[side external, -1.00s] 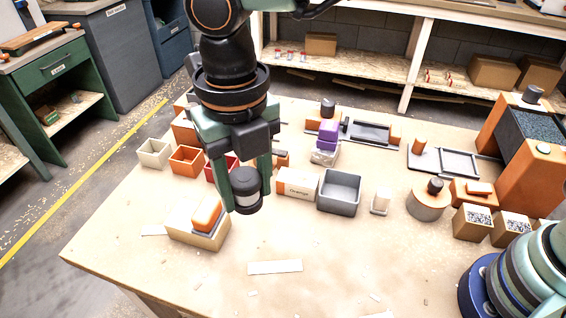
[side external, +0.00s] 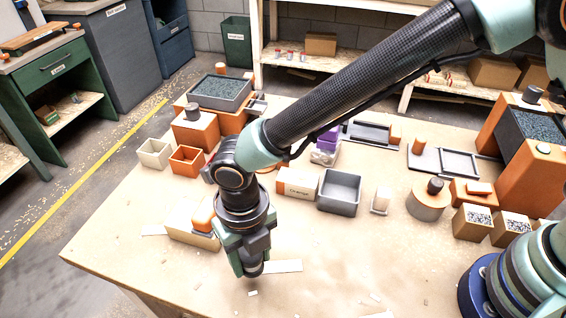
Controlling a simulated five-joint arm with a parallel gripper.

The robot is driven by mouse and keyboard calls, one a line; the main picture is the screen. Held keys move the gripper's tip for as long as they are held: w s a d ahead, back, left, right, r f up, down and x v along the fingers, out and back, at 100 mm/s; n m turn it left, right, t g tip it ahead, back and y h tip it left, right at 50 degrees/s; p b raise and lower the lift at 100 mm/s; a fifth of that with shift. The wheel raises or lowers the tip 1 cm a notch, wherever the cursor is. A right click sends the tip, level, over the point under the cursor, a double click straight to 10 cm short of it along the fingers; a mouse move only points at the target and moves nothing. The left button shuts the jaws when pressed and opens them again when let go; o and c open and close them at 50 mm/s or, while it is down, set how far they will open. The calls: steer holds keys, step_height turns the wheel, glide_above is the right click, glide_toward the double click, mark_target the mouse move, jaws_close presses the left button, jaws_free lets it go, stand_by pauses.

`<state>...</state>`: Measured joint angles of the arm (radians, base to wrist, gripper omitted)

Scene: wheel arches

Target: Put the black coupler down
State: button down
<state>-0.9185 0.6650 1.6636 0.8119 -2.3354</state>
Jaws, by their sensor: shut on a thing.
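My gripper (side external: 250,271) is low over the front of the table (side external: 330,275), pointing down, and shut on the black coupler (side external: 253,270). Only a small dark part of the coupler shows between the fingers; the rest is hidden by the jaws. I cannot tell whether its bottom touches the table. A flat white strip (side external: 285,266) lies just right of the gripper, partly behind it.
A tan block with an orange-topped piece (side external: 203,218) stands just behind and left of my gripper. A grey open bin (side external: 340,190) and a labelled box (side external: 297,183) stand farther back. Small chips lie on the table's front, which is otherwise clear.

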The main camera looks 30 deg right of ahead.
mark_target(253, 269)
steer(key=shift+f, duration=2)
steer(key=shift+c, duration=1.6)
jaws_free()
steer(key=shift+f, duration=0.15)
